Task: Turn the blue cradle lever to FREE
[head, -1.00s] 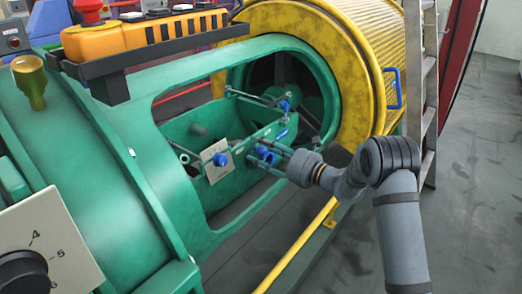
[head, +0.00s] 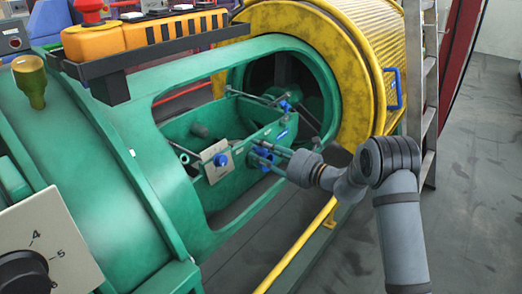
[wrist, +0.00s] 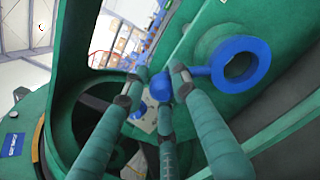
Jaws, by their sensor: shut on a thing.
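The blue cradle lever shows in the wrist view as a round blue hub (wrist: 240,62) on a green wall, with a short arm and ball end. It also shows in the head view as a small blue part (head: 263,161) on the near side of the green cradle (head: 243,170), partly hidden by my fingers. My gripper (head: 257,153) reaches in from the right. In the wrist view its green jointed fingers (wrist: 160,80) are closed around the lever's arm and ball end. No FREE marking is readable.
A pale plate with a blue knob (head: 222,160) sits just left of the lever. The green housing's window rim (head: 160,150) surrounds the cradle. A yellow drum (head: 300,40) and ladder (head: 422,95) stand behind, and a yellow rail (head: 300,255) runs below my arm.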

